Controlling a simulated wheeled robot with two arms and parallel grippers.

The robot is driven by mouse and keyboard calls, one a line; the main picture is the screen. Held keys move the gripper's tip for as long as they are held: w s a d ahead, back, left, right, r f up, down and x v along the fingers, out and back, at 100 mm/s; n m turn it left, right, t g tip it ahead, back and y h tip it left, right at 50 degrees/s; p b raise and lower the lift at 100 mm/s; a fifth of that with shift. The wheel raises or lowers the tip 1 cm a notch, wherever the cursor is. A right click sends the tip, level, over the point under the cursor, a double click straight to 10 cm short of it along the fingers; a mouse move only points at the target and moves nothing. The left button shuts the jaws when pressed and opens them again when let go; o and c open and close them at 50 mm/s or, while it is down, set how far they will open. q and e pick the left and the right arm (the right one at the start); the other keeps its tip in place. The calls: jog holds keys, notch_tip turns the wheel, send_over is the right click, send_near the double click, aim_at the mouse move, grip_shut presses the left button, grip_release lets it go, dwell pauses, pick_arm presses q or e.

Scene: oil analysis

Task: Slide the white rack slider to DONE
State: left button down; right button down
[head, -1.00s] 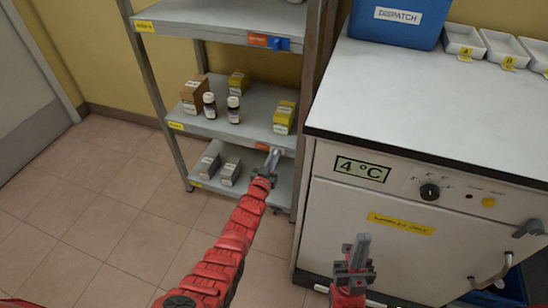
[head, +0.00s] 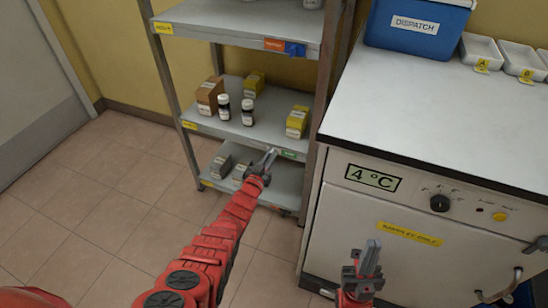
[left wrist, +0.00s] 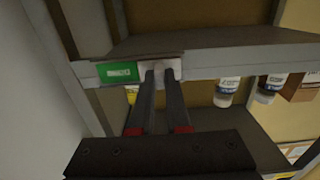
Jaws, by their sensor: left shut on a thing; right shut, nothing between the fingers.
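The white rack slider (left wrist: 161,66) sits on the front edge of the middle shelf, beside a green label (left wrist: 117,72) whose text I cannot read. In the head view the green label (head: 289,155) shows just right of my left gripper (head: 268,158), which hides most of the slider. In the left wrist view my left gripper (left wrist: 158,78) has its fingers shut on the slider. My right gripper (head: 372,252) is shut and empty, in front of the white cabinet.
The metal rack's middle shelf (head: 222,128) holds bottles and boxes; grey boxes (head: 221,166) lie below. The top shelf edge carries a blue slider (head: 295,49) and orange label (head: 274,44). The white cabinet (head: 385,225) stands close right. Floor at left is clear.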

pick_arm(q)
jog(key=shift+w+a, duration=0.1)
jog(key=shift+a, duration=0.1)
jog(key=c, duration=0.9)
grip_release()
jog(key=shift+p+v, duration=3.7)
jog(key=shift+v, duration=5.05)
jog(key=shift+r, duration=0.1)
